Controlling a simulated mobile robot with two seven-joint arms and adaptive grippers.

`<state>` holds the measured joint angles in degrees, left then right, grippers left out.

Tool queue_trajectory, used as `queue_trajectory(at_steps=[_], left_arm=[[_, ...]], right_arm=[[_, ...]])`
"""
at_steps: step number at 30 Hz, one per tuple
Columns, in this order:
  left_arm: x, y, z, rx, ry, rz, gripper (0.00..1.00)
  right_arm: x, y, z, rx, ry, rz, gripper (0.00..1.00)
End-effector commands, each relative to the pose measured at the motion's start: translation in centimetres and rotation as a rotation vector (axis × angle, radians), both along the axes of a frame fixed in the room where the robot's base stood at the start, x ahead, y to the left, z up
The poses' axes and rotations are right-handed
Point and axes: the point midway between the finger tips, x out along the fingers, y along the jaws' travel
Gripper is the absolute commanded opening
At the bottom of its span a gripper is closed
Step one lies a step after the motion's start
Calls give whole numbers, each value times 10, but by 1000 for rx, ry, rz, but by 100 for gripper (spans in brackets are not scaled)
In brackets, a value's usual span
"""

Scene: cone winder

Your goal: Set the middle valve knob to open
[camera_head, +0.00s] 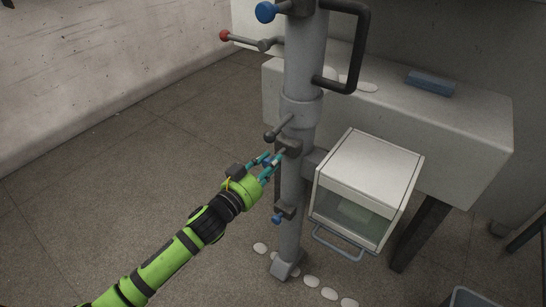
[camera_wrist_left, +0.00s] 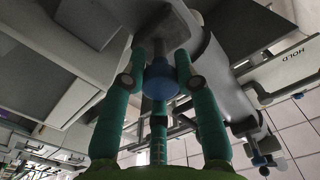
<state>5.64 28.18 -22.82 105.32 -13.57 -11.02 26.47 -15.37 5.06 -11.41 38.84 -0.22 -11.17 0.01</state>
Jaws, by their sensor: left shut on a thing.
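A grey post (camera_head: 292,185) carries three blue valve knobs on grey blocks. The top knob (camera_head: 266,11) and the lower knob (camera_head: 277,219) are free. The middle knob sits on a dark grey block (camera_head: 290,147) and is mostly hidden by my fingers in the head view. In the left wrist view the blue middle knob (camera_wrist_left: 160,83) lies between the teal fingers. My left gripper (camera_head: 270,162) is shut on this knob, reaching in from the left; its fingers also show in the wrist view (camera_wrist_left: 159,75). My right gripper is not in view.
A dark-tipped lever (camera_head: 270,136) juts out just above my gripper. A red-tipped lever (camera_head: 225,36) and a black handle (camera_head: 359,50) are higher up. A white box with a glass front (camera_head: 370,170) hangs right of the post. Floor to the left is clear.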

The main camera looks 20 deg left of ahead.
Motion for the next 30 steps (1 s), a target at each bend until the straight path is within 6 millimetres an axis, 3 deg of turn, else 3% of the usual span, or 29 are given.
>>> queue_trajectory(at_steps=[4,9,10,12,19,23,30], left_arm=[[-4,1,-1,-1,3,0,0],[-4,1,-2,1,2,0,0],[-4,1,-2,1,3,0,35],[-4,1,-2,1,3,0,56],[-4,1,-1,0,1,0,56],[-5,2,-1,0,1,0,56],[-34,12,-2,0,4,0,56]], right_arm=[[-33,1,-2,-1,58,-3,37],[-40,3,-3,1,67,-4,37],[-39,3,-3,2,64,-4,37],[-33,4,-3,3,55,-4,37],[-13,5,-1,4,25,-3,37],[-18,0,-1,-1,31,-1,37],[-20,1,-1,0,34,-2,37]])
